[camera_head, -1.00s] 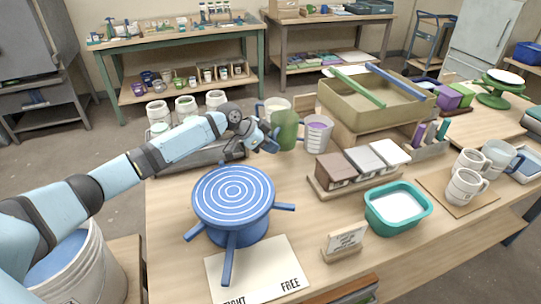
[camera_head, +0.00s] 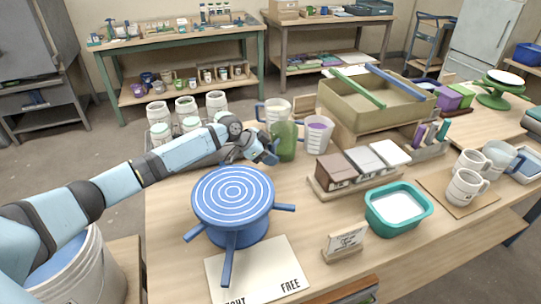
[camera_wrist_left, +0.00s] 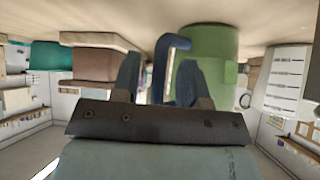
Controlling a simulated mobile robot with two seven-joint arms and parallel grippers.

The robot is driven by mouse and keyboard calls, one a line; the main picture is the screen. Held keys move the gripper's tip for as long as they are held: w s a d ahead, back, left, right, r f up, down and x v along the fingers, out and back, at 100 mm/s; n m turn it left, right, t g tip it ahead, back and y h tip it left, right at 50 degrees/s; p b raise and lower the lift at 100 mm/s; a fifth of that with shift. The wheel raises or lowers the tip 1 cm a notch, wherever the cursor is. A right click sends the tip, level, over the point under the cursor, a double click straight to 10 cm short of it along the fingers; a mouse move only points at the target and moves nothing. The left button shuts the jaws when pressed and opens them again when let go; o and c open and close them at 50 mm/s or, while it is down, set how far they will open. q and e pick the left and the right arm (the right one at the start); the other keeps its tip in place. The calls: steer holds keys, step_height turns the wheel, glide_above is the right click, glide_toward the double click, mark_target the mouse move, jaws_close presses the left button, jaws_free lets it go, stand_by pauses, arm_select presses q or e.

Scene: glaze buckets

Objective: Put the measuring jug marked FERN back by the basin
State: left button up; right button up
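The green measuring jug (camera_head: 285,141) stands upright on the table at the back, left of a clear jug with purple contents (camera_head: 319,136). Its marking cannot be read. My left gripper (camera_head: 271,156) is at its near left side. In the left wrist view the green jug (camera_wrist_left: 215,52) fills the upper middle, and its dark blue handle (camera_wrist_left: 160,72) stands between my parted fingers, with a gap at the left finger. The teal basin (camera_head: 427,208) with white contents sits at the front right. My right gripper is out of view.
A blue banding wheel (camera_head: 232,197) stands in front of my left forearm. Lidded boxes (camera_head: 337,172) lie between jug and basin. A large olive crate (camera_head: 345,108) is behind. Another clear jug (camera_head: 276,107) stands behind the green one. A small sign (camera_head: 345,243) stands left of the basin.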

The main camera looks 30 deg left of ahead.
arm_select(q)
steer(key=v, duration=1.1)
steer(key=shift+s+a+r+p, duration=0.15)
steer(key=shift+a+r+p, duration=0.05)
steer(key=shift+r+p, duration=0.15)
